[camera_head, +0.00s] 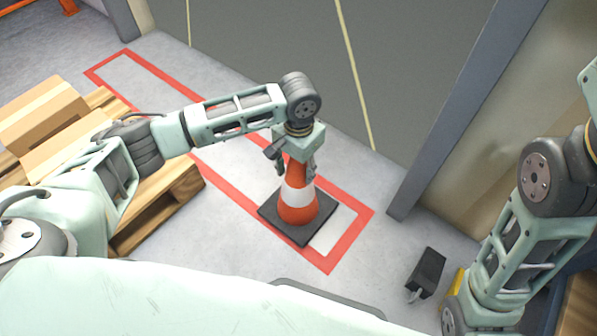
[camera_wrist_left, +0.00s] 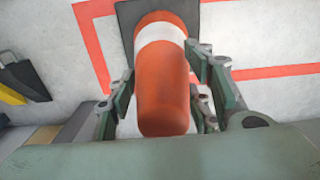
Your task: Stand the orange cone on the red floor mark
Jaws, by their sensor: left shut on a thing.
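The orange cone (camera_head: 296,208) with a white band and a square black base (camera_head: 325,208) is upright at the near end of the red floor mark (camera_head: 350,243), a long red outline. In the head view its base covers part of the mark's left line. My left gripper (camera_head: 291,163) is shut on the cone's upper part from above. In the left wrist view the cone (camera_wrist_left: 163,95) is between the two green fingers, with red lines (camera_wrist_left: 270,72) beyond. The cone's tip is hidden by the gripper in the head view. My right arm shows at the right, its gripper out of frame.
A wooden pallet (camera_head: 160,208) with cardboard boxes (camera_head: 45,115) stands left of the mark. A black object (camera_head: 427,272) lies on the floor at the right, near a yellow thing (camera_head: 456,281). A grey post (camera_head: 465,110) rises behind. Floor inside the mark's far part is clear.

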